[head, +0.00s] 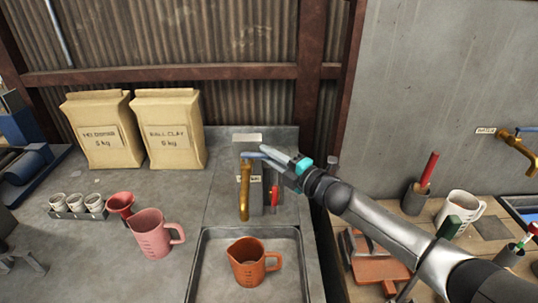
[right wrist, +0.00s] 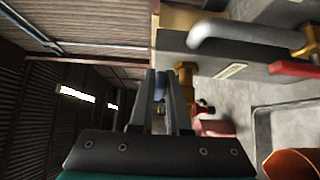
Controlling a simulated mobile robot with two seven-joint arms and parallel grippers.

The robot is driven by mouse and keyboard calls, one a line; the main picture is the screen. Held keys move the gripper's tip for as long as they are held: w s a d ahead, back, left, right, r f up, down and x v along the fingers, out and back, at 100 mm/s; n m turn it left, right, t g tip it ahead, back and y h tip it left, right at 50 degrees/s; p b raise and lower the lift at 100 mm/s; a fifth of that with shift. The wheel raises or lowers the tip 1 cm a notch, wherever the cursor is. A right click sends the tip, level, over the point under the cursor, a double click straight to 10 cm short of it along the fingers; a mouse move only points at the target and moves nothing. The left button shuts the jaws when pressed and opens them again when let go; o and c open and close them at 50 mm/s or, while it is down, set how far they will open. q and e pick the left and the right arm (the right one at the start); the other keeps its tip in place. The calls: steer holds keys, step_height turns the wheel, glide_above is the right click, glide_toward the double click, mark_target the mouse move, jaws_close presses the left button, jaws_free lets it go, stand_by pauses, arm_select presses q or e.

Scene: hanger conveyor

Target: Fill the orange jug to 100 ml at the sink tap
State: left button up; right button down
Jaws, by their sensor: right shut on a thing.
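The orange jug (head: 247,272) stands upright in the sink basin (head: 213,246), below the brass tap (head: 244,190). Its handle points right, and part of it shows at the lower right corner of the right wrist view (right wrist: 292,166). No water stream is visible between spout and jug, and I cannot make out the level inside. My right gripper (head: 268,153) is at the top of the tap, shut on its blue lever (head: 251,155); the lever also shows between the fingers in the right wrist view (right wrist: 160,84). My left gripper is not in view.
A pink jug (head: 150,238), a red funnel (head: 120,204) and small cups (head: 75,205) stand left of the sink. Two paper sacks (head: 170,130) stand behind. A red handle (head: 274,197) is beside the tap. Another brass tap (head: 515,148) is on the right wall, above a white mug (head: 460,210).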

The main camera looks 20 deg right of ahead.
steer(key=m+h, duration=0.1)
steer(key=s+a+m+t+h, duration=0.1)
steer(key=h, duration=0.1)
steer(key=shift+s+m+t+p, duration=0.1)
steer(key=shift+m+t+p, duration=0.2)
steer(key=shift+p, duration=0.05)
steer(key=shift+s+m+h, duration=0.25)
steer(key=shift+m+h, duration=0.35)
steer(key=shift+h, duration=0.7)
steer(key=c, duration=0.9)
jaws_free()
steer(key=s, duration=0.5)
steer(key=s+d, duration=0.1)
steer(key=s, duration=0.4)
steer(key=s+d+b, duration=0.1)
steer(key=s, duration=0.4)
steer(key=shift+d, duration=0.25)
